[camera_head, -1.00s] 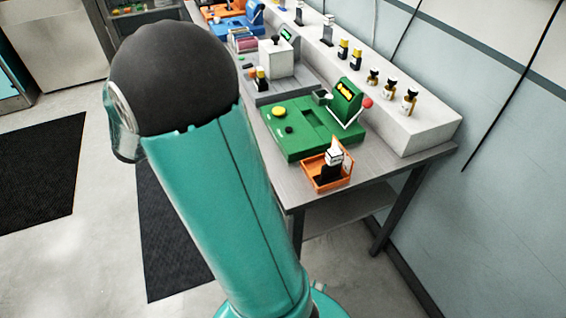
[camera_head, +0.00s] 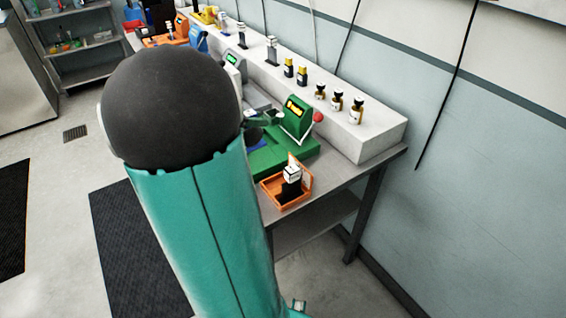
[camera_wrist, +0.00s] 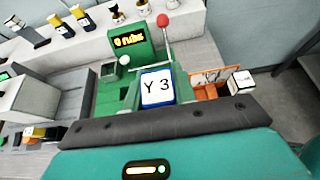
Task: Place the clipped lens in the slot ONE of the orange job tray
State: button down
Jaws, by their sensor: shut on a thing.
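In the wrist view, a blue-edged piece with a white "Y 3" label (camera_wrist: 157,88) stands just beyond the dark front edge of my gripper (camera_wrist: 160,122). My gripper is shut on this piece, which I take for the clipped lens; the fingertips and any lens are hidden. The orange job tray (camera_head: 299,201) sits at the bench's near end in the head view, right of my arm. It also shows right of the label in the wrist view (camera_wrist: 205,91). A black piece with a white top (camera_head: 292,174) stands in the tray. I cannot read the slot marks.
The green machine (camera_head: 296,120) with a red-knobbed lever stands beyond the tray; its display also shows in the wrist view (camera_wrist: 128,41). Several small bottles (camera_head: 337,103) line the raised white shelf (camera_head: 375,140). My arm hides part of the bench.

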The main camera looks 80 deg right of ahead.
jog(key=s+f, duration=0.2)
jog(key=s, duration=0.2)
send_near(293, 157)
jog(key=shift+x, duration=3.35)
jog(key=shift+f, duration=0.15)
jog(key=shift+a+f, duration=0.1)
jog(key=c, duration=1.1)
grip_release()
jog(key=shift+r, duration=0.25)
jog(key=v, duration=1.1)
jog(key=shift+w+a+r, duration=0.15)
jog(key=shift+w+a, duration=0.1)
jog(key=shift+a, duration=0.05)
